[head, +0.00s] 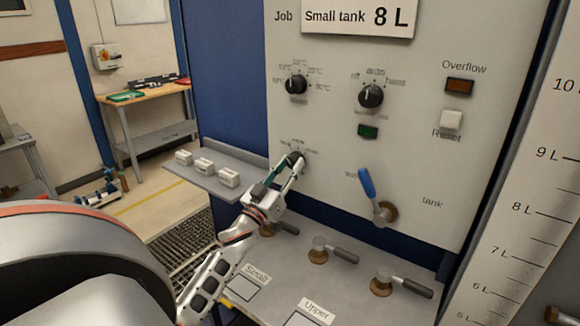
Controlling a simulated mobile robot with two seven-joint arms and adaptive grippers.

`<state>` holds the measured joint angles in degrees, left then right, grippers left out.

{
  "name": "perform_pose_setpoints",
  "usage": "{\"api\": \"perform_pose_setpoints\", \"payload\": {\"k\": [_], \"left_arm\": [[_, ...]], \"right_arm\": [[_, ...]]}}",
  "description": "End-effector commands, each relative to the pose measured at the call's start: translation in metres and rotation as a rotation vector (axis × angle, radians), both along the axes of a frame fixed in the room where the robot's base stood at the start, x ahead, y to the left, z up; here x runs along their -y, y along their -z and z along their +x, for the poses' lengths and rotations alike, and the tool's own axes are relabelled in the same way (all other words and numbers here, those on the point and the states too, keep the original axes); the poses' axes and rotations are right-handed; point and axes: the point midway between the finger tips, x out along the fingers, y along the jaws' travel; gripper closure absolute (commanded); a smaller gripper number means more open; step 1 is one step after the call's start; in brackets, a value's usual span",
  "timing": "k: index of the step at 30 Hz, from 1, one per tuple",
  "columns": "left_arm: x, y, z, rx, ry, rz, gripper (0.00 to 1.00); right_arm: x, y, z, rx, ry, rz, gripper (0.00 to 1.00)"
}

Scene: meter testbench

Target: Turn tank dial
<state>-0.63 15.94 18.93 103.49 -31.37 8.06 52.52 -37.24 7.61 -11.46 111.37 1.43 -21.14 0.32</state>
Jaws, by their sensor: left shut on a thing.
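The testbench panel (330,110) carries several black dials. The lowest dial (298,160) sits at the panel's lower left, with small labels around it. My left gripper (292,168) is shut on this dial, its fingers reaching up to the panel. The fingers hide part of the dial, and its pointer cannot be read. Two other dials show above it, one at upper left (296,85) and one at upper middle (370,96). A blue-handled valve (372,192) with a "tank" label beside it is at lower right. My right gripper is not in view.
A sign (344,16) reads "Small tank 8 L". An amber Overflow lamp (459,86), a Reset button (450,119) and a green lamp (368,132) are on the panel. Valves with dark handles (320,252) stand on the ledge below. A side shelf (190,172) holds white blocks.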

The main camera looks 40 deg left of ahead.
Motion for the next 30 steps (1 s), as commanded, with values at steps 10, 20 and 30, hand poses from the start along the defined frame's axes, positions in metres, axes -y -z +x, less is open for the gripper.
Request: {"api": "perform_pose_setpoints", "payload": {"k": [10,20,30], "left_arm": [[-0.002,-0.001,0.000,-0.031,0.001,0.269,0.93],[-0.003,-0.002,0.000,-0.059,0.001,0.525,0.93],[-0.003,-0.002,0.000,-0.075,0.001,0.674,0.93]], "right_arm": [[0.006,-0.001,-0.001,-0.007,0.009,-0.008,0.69],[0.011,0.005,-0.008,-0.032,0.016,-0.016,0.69],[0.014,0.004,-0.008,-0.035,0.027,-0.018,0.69]]}}
